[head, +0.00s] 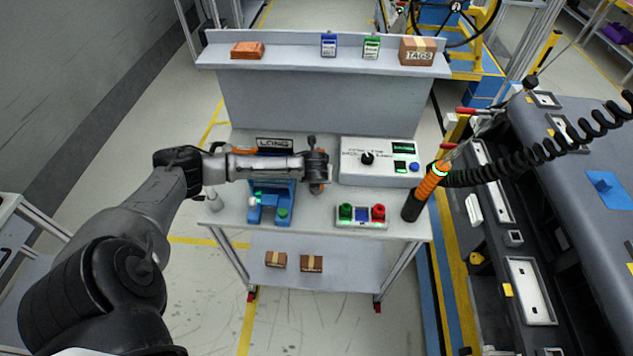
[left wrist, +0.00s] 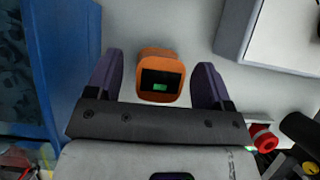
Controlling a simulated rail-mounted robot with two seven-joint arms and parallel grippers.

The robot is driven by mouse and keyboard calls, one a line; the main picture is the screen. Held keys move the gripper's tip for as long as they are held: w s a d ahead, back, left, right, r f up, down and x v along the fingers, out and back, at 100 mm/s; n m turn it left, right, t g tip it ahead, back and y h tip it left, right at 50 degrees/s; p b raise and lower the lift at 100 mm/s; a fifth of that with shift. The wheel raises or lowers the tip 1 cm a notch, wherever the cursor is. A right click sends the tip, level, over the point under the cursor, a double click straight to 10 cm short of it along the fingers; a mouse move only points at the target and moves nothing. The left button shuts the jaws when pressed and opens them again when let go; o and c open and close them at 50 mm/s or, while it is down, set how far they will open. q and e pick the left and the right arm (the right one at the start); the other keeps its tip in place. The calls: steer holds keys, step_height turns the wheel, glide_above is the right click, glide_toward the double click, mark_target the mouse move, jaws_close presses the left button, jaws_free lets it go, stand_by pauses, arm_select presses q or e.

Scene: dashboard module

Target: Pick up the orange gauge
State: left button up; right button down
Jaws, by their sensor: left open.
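The orange gauge (left wrist: 146,56) has a dark face with a small green display and sits on the light bench top in the left wrist view. My left gripper (left wrist: 154,70) is open, with one dark finger on each side of the gauge and a visible gap on both sides. In the head view my left gripper (head: 317,172) is over the middle of the bench, pointing down, and mostly hides the gauge. My right gripper is in neither view.
A blue fixture (head: 268,203) stands left of the gripper. A white control box (head: 380,161) is to the right, with a red-and-green button box (head: 361,216) in front.

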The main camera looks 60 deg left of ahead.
arm_select(q)
steer(key=c, duration=1)
steer(key=shift+r, duration=0.1)
steer(key=shift+c, duration=0.3)
